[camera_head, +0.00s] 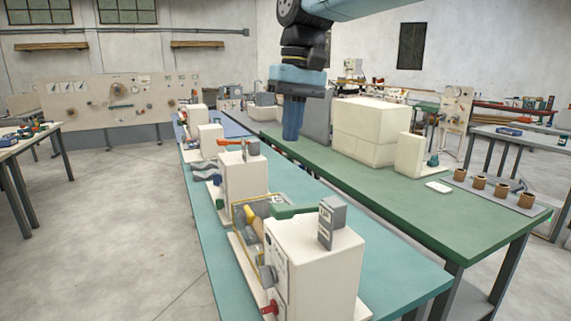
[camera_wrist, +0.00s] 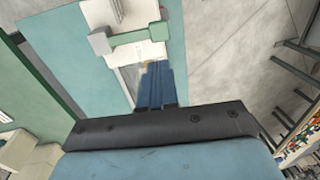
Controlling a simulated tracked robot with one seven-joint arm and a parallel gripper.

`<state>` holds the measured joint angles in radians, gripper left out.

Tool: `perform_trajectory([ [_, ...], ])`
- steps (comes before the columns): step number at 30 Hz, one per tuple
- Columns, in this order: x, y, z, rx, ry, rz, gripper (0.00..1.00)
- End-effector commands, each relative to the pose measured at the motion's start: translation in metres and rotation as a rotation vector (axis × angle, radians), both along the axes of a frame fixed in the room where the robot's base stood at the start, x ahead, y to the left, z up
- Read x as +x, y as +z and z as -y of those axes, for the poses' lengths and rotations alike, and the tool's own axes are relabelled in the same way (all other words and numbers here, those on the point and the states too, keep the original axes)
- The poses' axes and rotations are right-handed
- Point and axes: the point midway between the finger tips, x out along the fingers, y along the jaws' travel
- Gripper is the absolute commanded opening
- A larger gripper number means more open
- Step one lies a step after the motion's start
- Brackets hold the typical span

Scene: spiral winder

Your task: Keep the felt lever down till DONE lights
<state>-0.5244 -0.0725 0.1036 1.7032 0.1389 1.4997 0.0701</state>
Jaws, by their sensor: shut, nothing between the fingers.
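A white winder machine (camera_head: 315,255) stands at the near end of the teal bench. A green lever (camera_head: 292,211), likely the felt lever, lies about level across its top; it also shows in the wrist view (camera_wrist: 138,38). A grey box (camera_head: 332,222) sits on the machine, with small panels too small to read; I cannot tell whether a DONE light is lit. My gripper (camera_head: 291,138) has blue fingers, shut and empty, pointing down. It hangs in the air, apart from the lever. In the wrist view the fingertips (camera_wrist: 157,64) appear just below the lever in the picture.
A green bench (camera_head: 400,205) to the right carries large cream blocks (camera_head: 372,130) and several brown cups.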

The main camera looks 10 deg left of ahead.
Motion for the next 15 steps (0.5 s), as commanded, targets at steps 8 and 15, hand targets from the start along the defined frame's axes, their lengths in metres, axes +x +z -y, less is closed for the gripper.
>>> perform_trajectory([
  [8, -0.004, -0.042, -0.004, -0.003, 0.002, -0.004, 0.0],
  [15, -0.007, -0.085, -0.009, -0.003, 0.002, -0.004, 0.0],
])
